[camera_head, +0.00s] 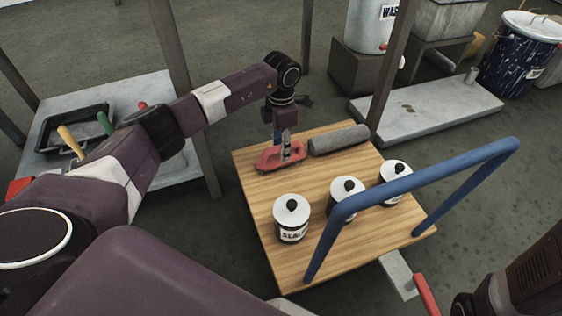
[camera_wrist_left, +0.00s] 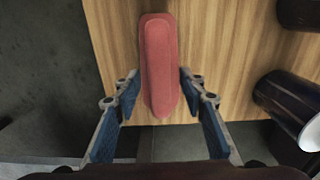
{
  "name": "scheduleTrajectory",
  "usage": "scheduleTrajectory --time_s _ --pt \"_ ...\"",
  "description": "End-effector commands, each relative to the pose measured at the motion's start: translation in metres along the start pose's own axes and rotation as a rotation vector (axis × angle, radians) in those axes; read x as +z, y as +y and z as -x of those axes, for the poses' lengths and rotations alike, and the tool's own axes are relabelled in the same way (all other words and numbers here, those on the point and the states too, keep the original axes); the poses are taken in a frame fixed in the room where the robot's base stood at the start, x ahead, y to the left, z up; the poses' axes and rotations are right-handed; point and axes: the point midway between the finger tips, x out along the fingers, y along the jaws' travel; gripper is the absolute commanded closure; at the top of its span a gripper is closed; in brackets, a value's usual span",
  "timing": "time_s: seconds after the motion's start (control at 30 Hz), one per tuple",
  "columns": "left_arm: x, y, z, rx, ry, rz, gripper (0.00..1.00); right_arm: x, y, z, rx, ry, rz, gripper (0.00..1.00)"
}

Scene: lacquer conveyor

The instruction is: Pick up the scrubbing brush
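The scrubbing brush (camera_head: 280,156) is a red, elongated block lying on the wooden tabletop (camera_head: 262,205) near its far left corner. It also shows in the left wrist view (camera_wrist_left: 160,62), pointing away from the gripper. My left gripper (camera_head: 287,150) is over the brush, reaching down from above. In the left wrist view my left gripper (camera_wrist_left: 158,88) is open, with one blue-padded finger on each side of the brush's near half. Narrow gaps show between the pads and the brush. My right gripper is out of view.
A grey roll (camera_head: 338,139) lies close to the right of the brush. Three lidded cans, the nearest labelled (camera_head: 291,222), stand along the table, beside a blue rail (camera_head: 420,181). A side table (camera_head: 175,88) with a black tray (camera_head: 72,130) is at left.

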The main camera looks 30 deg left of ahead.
Motion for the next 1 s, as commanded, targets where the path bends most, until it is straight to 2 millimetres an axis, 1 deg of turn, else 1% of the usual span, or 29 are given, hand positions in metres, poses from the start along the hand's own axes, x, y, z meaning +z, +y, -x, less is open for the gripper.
scheduleTrajectory --time_s 0.07,0.33,0.67,0.7,1.0 --pt "0.0004 0.0 -0.0051 0.0 -0.001 0.0 0.62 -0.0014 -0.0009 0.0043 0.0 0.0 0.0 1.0" --pt "0.0004 0.0 -0.0046 0.0 -0.001 -0.001 0.62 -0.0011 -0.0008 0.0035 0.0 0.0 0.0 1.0" --pt "0.0003 -0.0002 -0.0047 0.0 -0.001 -0.001 0.98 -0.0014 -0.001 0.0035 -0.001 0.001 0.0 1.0" --pt "0.0003 -0.0002 -0.0047 0.0 -0.001 -0.001 1.0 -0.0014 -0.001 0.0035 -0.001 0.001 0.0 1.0" --pt "0.0005 0.0 -0.0038 0.0 -0.002 -0.001 1.0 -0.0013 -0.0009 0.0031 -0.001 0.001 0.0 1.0"
